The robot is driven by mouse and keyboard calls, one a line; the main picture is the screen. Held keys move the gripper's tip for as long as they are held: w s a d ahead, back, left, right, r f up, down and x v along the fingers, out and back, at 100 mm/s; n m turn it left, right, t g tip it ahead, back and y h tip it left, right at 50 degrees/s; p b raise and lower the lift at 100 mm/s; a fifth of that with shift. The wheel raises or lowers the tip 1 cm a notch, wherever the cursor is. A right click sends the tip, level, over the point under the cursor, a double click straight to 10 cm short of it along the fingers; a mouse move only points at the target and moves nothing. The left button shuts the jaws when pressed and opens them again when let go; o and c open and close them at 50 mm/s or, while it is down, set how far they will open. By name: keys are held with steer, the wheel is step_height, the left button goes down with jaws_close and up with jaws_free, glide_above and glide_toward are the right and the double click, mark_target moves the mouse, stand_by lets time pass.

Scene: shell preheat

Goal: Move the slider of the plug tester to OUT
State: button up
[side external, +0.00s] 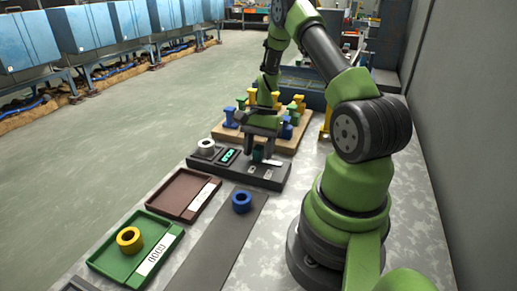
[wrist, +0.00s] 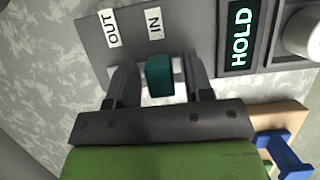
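The plug tester (side external: 230,171) is a dark bar-shaped unit on the bench. Its teal slider (wrist: 160,76) lines up with the IN label (wrist: 154,23) in the wrist view; the OUT label (wrist: 111,27) is to the left. The slider also shows in the side view (side external: 257,155). The tester's lit display (wrist: 240,36) reads HOLD. My gripper (wrist: 163,78) is open, with one finger on each side of the slider and a gap visible on both sides. A pale ring-shaped plug (side external: 206,146) sits at the tester's left end.
A wooden board (side external: 290,141) with several blue, green and yellow pieces stands just behind the tester. A brown tray (side external: 172,203), a green tray (side external: 108,264) with a yellow ring (side external: 130,240), and a blue ring (side external: 241,202) on a dark strip (side external: 217,240) are in front.

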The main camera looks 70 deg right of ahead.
mark_target(274, 167)
jaws_close()
steer(key=shift+s, duration=2.55)
steer(key=shift+o, duration=0.9)
jaws_free()
steer(key=shift+w+r, duration=0.1)
steer(key=shift+r, duration=0.05)
steer(key=v, duration=0.9)
steer(key=shift+d+r, duration=0.2)
steer(key=shift+r, duration=0.15)
